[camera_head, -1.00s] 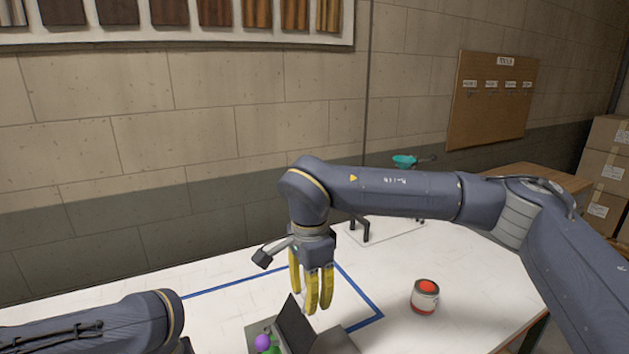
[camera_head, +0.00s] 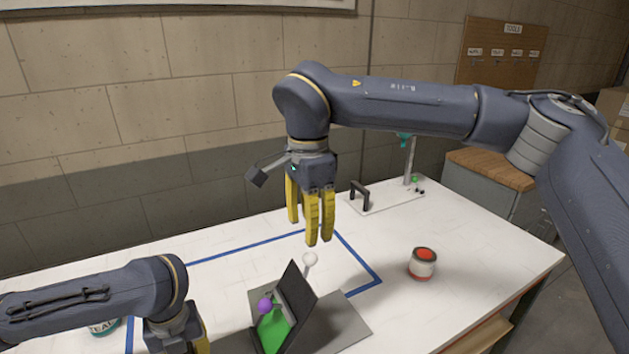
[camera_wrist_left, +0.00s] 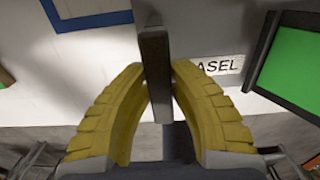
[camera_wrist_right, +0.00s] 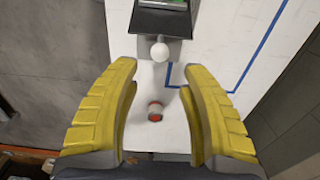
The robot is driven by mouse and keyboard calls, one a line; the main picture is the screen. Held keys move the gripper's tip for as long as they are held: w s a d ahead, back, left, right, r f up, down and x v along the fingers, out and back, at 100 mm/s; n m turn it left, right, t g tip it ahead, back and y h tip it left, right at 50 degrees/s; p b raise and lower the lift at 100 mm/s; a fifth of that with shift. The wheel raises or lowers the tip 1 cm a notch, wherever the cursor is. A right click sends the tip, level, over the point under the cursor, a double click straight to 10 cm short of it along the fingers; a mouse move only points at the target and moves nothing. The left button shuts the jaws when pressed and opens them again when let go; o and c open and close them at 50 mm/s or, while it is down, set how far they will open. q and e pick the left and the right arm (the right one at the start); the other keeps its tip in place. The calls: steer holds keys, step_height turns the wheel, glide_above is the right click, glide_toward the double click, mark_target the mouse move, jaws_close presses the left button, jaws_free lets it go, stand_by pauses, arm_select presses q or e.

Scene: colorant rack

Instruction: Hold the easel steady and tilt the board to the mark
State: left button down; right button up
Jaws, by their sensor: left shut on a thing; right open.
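The easel's grey base (camera_head: 347,325) sits on the white table at the bottom of the head view. Its dark board (camera_head: 296,290) leans over it, with a green area (camera_head: 273,330), a purple ball (camera_head: 265,306) and a white knob (camera_head: 310,259) on a stem. My right gripper (camera_head: 314,232) is open and empty above the knob; the right wrist view shows the knob (camera_wrist_right: 160,51) ahead between the fingers (camera_wrist_right: 160,90). My left gripper (camera_wrist_left: 158,80) is shut on a dark upright bar (camera_wrist_left: 154,50) beside the base's label, partly reading "ASEL" (camera_wrist_left: 222,66).
A red-topped can (camera_head: 423,264) stands right of the easel. A blue line (camera_head: 357,262) marks an area of the table. A plate with a black handle (camera_head: 360,194) lies at the back. A teal-labelled container (camera_head: 104,328) is partly hidden by my left arm.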

steer(key=shift+r, duration=1.55)
arm_select(q)
steer(key=c, duration=1.2)
jaws_free()
